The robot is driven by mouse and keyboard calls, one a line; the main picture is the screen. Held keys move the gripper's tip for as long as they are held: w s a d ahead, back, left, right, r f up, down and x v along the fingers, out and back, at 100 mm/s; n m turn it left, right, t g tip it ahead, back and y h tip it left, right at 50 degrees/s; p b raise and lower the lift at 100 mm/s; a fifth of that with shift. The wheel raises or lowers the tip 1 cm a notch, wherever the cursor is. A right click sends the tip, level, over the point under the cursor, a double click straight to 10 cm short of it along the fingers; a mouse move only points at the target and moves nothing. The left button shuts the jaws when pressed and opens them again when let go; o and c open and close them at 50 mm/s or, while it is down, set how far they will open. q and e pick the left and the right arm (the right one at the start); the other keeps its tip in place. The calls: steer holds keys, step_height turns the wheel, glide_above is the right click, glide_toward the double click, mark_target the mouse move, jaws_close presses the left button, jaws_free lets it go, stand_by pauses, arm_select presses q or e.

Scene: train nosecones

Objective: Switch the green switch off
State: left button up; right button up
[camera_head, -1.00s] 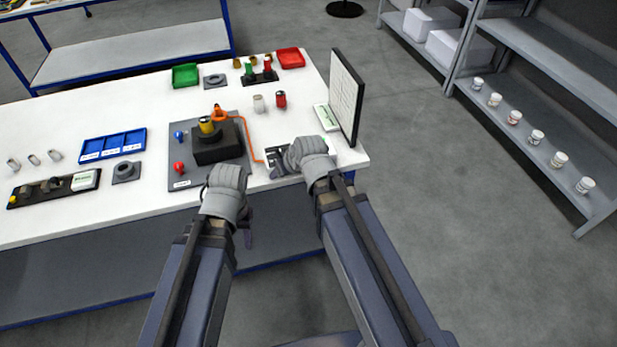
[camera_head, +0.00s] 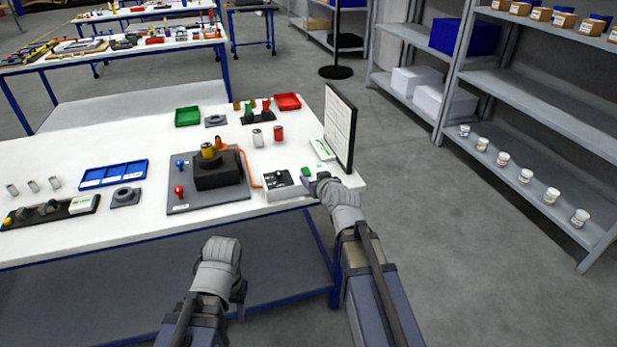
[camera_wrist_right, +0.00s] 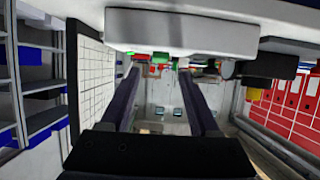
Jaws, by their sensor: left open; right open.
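A small green switch (camera_head: 306,172) shows at the right end of the white table, beside a white control box (camera_head: 282,192) with a dark top panel. My right gripper (camera_head: 318,184) is at the table's front right edge, just right of and nearer than the switch; I cannot tell whether it touches it. In the right wrist view its two fingers (camera_wrist_right: 160,85) are apart with nothing between them. A white box-like body (camera_wrist_right: 182,32) fills the top of that view. My left gripper (camera_head: 225,250) hangs empty in front of the table, below its edge.
An upright white panel (camera_head: 340,128) stands close behind my right gripper. A grey plate (camera_head: 180,205) carries a black block (camera_head: 217,177), with an orange cable running to the control box. A blue tray (camera_head: 113,173) lies left. Floor is clear right of the table.

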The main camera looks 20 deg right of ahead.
mark_target(307, 172)
steer(key=b+x, duration=0.1)
steer(key=x, duration=0.4)
steer(key=shift+w+f+b, duration=0.2)
steer(key=shift+w+b, duration=0.15)
steer(key=shift+b, duration=0.05)
steer(key=shift+r, duration=0.1)
steer(key=shift+c, duration=0.3)
jaws_close()
